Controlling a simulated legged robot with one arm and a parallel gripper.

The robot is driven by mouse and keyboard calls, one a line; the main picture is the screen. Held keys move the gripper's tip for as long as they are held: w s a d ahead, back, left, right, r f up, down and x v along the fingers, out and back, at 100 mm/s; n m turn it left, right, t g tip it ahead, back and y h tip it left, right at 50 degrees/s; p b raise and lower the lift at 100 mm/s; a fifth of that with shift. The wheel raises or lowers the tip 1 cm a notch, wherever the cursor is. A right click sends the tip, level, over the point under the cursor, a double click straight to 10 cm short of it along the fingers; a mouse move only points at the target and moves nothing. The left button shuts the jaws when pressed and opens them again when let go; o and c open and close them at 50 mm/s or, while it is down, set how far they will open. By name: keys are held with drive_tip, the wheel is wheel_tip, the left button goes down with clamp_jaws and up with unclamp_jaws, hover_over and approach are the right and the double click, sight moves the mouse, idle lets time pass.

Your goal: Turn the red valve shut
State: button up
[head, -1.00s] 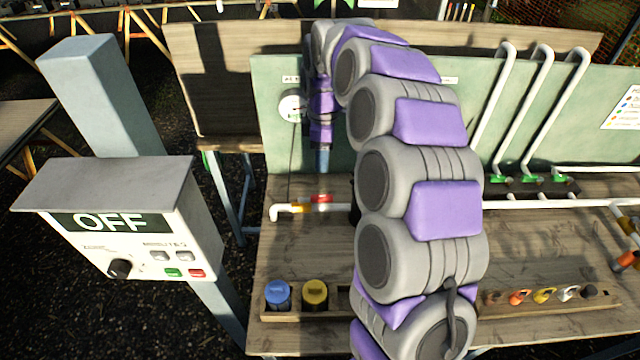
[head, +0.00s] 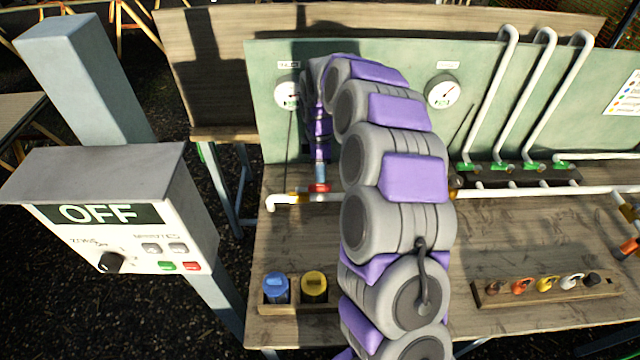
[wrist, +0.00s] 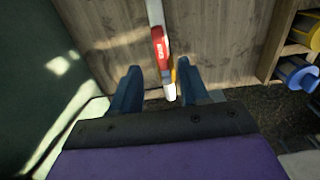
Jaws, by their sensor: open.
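The red valve (head: 319,188) sits on a white pipe (head: 370,196) that runs along the bench at the foot of the green panel. My gripper (head: 320,174) points down just above the red valve in the head view. In the wrist view my gripper (wrist: 157,76) has its two blue fingers apart with nothing held. The red valve handle (wrist: 160,48) shows between and beyond the fingertips, slightly tilted along the pipe. A yellow piece and the pipe's white end lie beside it. I cannot tell whether the fingers touch the handle.
Two gauges (head: 288,95) (head: 442,92) are on the green panel. Green-handled valves (head: 500,168) sit right on bent white pipes. Blue (head: 276,288) and yellow (head: 314,287) capped cylinders stand in a front rack. A control box (head: 120,215) reading OFF stands left.

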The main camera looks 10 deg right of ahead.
sight(320, 185)
wheel_tip(320, 185, down, 6)
drive_tip(key=shift+f+b, duration=0.2)
drive_tip(key=shift+b, duration=0.3)
clamp_jaws()
drive_tip(key=shift+r, duration=0.1)
idle(0.4)
